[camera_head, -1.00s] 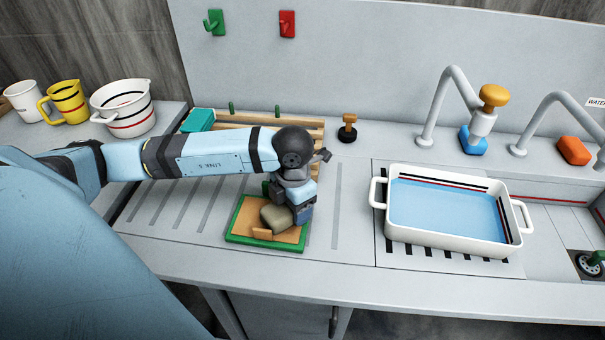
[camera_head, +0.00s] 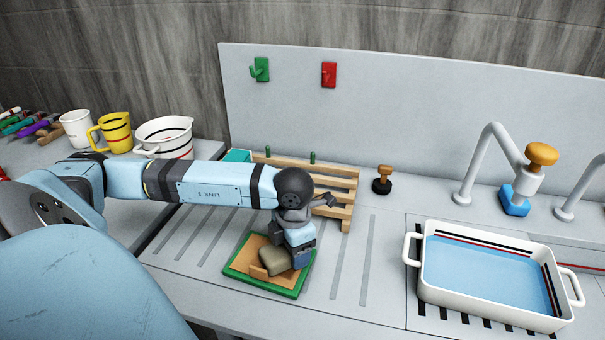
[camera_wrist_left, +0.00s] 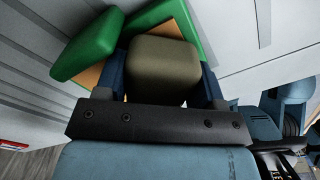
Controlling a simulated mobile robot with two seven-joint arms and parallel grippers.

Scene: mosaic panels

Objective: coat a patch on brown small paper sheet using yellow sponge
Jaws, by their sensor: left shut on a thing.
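My left gripper (camera_head: 291,258) is shut on a dull olive-beige sponge block (camera_head: 275,261), which also fills the space between the fingers in the left wrist view (camera_wrist_left: 164,68). The brown sheet (camera_head: 252,252) lies on a green-edged board (camera_head: 265,286) on the counter; the green edge also shows in the left wrist view (camera_wrist_left: 96,46). The sponge is over the sheet, low down; I cannot tell whether it touches. The gripper and sponge hide the sheet's middle and right part. My right gripper is out of view.
A white basin of blue water (camera_head: 412,285) stands at the right, by a tap (camera_head: 484,160). A wooden rack (camera_head: 338,178) lies behind my arm. Cups and a striped bowl (camera_head: 165,137) stand at the left. Grooved counter between board and basin is clear.

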